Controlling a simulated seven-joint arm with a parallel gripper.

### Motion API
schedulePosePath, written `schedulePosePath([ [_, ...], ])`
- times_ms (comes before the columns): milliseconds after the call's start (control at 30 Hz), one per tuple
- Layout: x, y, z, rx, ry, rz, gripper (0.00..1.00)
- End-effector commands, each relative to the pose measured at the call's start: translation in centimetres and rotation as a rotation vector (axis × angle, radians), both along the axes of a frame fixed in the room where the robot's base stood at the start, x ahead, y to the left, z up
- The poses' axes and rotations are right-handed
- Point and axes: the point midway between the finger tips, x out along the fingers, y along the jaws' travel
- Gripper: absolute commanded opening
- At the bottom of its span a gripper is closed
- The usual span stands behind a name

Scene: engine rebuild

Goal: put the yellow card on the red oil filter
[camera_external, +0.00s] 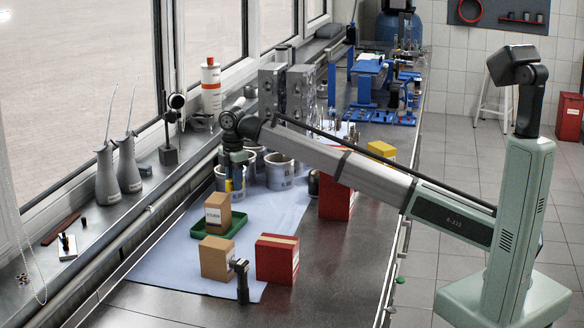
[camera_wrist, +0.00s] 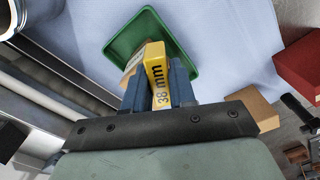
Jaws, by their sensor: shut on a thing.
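My gripper (camera_external: 233,182) is shut on a yellow card (camera_wrist: 158,77) marked "38 mm", held between the blue fingers in the wrist view. In the external view the yellow card (camera_external: 229,185) is a small patch at the fingertips, above or just behind the green tray. A red box (camera_external: 277,260) with a pale top stands at the front of the blue mat; it shows at the right edge of the wrist view (camera_wrist: 302,66). Another red box (camera_external: 337,203) stands partly behind my arm. I cannot tell which, if either, is the red oil filter.
The green tray (camera_external: 195,232) holds a tan box (camera_external: 216,211). A second tan box (camera_external: 217,262) stands beside the front red box, with a small black part (camera_external: 242,282) before them. Several grey cylinders (camera_external: 279,172) stand near my gripper. The right bench front is clear.

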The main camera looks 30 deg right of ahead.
Motion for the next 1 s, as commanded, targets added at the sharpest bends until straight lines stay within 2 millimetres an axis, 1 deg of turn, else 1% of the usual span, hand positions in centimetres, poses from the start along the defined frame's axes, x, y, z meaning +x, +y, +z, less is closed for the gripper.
schedulePosePath([
  [33,0.5,-2.4,0.1,0.001,-0.001,-0.035,0.0],
  [267,2.7,-12.0,0.9,0.001,0.0,-0.191,0.0],
  [300,3.0,-13.7,1.0,0.001,0.0,-0.218,0.0],
  [367,3.3,-16.1,1.1,0.001,-0.001,-0.26,0.0],
  [400,3.5,-17.8,1.3,0.001,-0.001,-0.287,0.0],
  [467,3.7,-20.2,1.4,0.001,-0.001,-0.328,0.0],
  [500,3.7,-21.8,1.6,0.001,-0.001,-0.356,0.0],
  [567,3.8,-24.1,1.7,0.001,0.0,-0.395,0.0],
  [600,3.8,-25.6,1.8,0.001,0.0,-0.42,0.0],
  [767,3.6,-31.1,2.0,0.001,0.0,-0.516,0.0],
  [800,3.5,-32.5,2.1,0.002,-0.001,-0.542,0.0],
  [867,3.2,-34.5,2.2,0.002,-0.001,-0.578,0.0],
  [900,3.0,-35.9,2.2,0.001,0.0,-0.603,0.0],
  [967,2.6,-38.0,2.3,0.0,0.0,-0.643,0.0],
  [1000,2.3,-39.5,2.3,0.001,0.0,-0.67,0.0],
])
